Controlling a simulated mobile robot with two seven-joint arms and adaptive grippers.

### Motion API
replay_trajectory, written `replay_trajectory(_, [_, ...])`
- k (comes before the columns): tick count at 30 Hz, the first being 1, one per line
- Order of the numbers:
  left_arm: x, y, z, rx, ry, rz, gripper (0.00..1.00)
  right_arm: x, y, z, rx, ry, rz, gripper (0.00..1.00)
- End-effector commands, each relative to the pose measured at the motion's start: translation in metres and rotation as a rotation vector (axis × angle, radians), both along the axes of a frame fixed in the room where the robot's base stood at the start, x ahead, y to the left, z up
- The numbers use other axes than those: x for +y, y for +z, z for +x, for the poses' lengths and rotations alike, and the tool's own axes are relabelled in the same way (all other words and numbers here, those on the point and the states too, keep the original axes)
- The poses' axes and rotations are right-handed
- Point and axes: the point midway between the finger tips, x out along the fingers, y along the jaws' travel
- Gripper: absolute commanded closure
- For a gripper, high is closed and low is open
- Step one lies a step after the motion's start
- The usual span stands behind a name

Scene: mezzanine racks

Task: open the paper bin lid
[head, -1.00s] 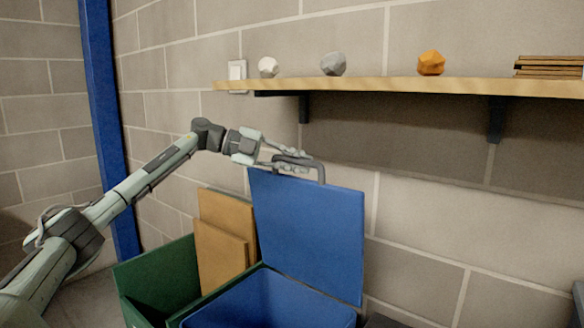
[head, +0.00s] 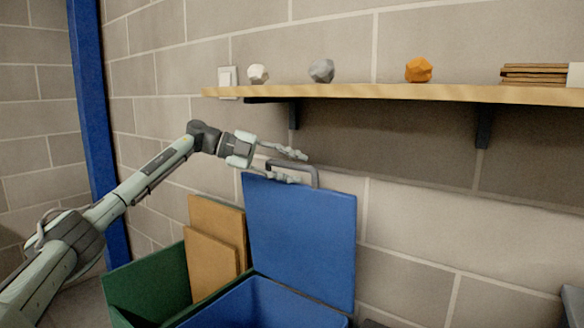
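A blue bin (head: 268,301) stands low in the head view, and its blue lid (head: 300,235) is raised upright at the back, near the block wall. I take this for the paper bin; no label shows. A grey bar handle (head: 315,174) is on the lid's top edge. My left gripper (head: 297,167) is open at the handle, one finger above the bar and one below by the lid's edge. I cannot tell whether either finger touches it. My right gripper is not in view.
A green bin (head: 150,278) with cardboard sheets (head: 212,262) stands left of the blue one. A wooden shelf (head: 380,93) above holds a white, a grey and an orange lump and stacked brown slabs. A blue post (head: 90,110) rises at left.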

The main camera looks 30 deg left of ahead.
Motion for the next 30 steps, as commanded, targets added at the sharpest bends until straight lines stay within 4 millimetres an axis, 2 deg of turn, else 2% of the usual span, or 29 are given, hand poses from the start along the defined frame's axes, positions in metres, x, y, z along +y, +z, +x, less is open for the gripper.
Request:
replay_trajectory(8, [0.007,0.002,-0.005,0.0,0.002,0.001,0.64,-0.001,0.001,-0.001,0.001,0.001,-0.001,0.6])
replay_trajectory(21, [0.069,0.031,-0.056,-0.002,0.002,0.0,0.64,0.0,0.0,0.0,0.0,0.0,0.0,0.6])
replay_trajectory(24, [0.079,0.035,-0.065,-0.001,0.002,0.0,0.64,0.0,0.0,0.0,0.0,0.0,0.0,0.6])
replay_trajectory(30, [0.087,0.039,-0.072,0.0,0.0,0.0,0.64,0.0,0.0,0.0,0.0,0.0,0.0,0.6])
